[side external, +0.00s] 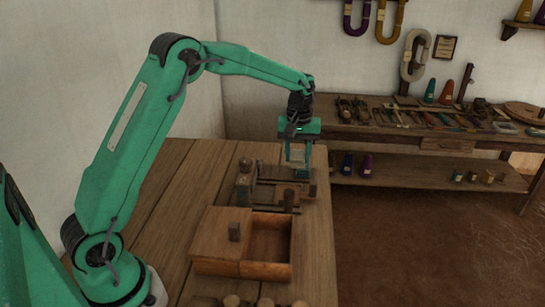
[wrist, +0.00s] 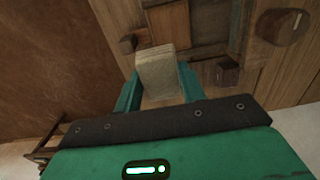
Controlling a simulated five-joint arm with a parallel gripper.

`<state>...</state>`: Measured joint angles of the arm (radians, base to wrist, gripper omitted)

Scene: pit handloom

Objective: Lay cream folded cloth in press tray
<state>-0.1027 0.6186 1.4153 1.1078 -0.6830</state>
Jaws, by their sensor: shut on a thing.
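The cream folded cloth (wrist: 157,68) is a small layered block between my gripper's two fingers in the wrist view. My gripper (side external: 298,162) is shut on it and points down; in the side view the cloth hardly shows between the fingers. Below is a low wooden frame with upright blocks (side external: 275,187), which looks like the press tray. The wrist view shows its recessed panels (wrist: 198,30) beyond the cloth. The cloth appears above this frame; I cannot tell whether it touches it.
A wooden box (side external: 268,270) with an open compartment and a knobbed lid stands nearer on the table (side external: 170,190). A wooden block with a round top (side external: 245,180) stands left of the frame. Several round pegs line the front edge. A tool bench (side external: 430,140) is behind.

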